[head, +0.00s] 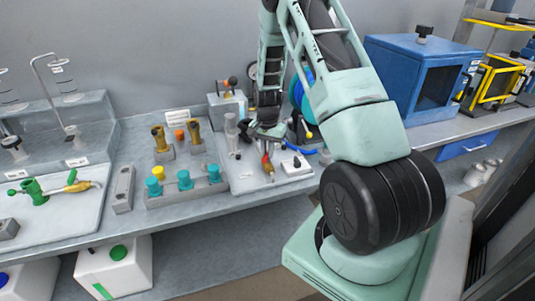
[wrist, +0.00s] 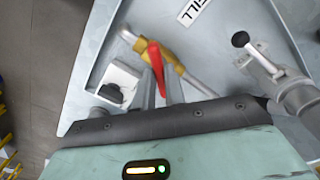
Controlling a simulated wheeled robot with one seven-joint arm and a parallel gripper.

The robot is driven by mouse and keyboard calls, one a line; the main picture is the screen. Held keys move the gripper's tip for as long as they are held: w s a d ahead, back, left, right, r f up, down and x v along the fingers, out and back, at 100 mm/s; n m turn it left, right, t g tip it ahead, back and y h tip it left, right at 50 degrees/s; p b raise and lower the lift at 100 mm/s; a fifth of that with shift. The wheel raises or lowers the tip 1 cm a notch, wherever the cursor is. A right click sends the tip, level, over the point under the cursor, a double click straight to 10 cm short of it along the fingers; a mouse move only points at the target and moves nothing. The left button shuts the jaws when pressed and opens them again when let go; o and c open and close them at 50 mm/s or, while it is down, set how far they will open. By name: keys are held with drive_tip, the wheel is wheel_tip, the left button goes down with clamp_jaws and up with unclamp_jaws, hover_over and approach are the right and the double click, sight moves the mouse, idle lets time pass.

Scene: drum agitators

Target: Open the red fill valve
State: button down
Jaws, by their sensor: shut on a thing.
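The red fill valve shows in the wrist view as a red lever handle (wrist: 157,66) on a brass body (wrist: 174,60) in a grey metal pipe (wrist: 200,83). The lever points from the brass body down toward my gripper. My gripper (wrist: 163,96) has its two grey fingers on either side of the lever's near end and is shut on it. The fingertips are partly hidden by the dark gripper body. In the head view, my gripper (head: 267,136) is low over the grey tray, and the small red valve (head: 267,164) shows just in front of it.
A FILL label (wrist: 195,12) lies beyond the valve. A white block with a black knob (wrist: 109,94) is left of the lever, and a black-knobbed metal fitting (wrist: 262,60) is right. Teal and yellow knobs (head: 184,179) stand left on the bench. A blue box (head: 420,75) stands right.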

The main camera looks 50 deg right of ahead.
sight(267, 153)
drive_tip(key=n+b, duration=0.1)
drive_tip(key=n, duration=0.3)
drive_tip(key=shift+n, duration=0.3)
drive_tip(key=shift+n+b, duration=0.35)
drive_tip(key=shift+n, duration=1.55)
drive_tip(key=c, duration=1.5)
unclamp_jaws()
drive_tip(key=shift+o, duration=0.2)
drive_tip(key=shift+r, duration=0.1)
wheel_tip(267, 153, up, 17)
drive_tip(key=b, duration=0.2)
drive_tip(key=shift+r+b, duration=0.15)
drive_tip(key=shift+b, duration=0.25)
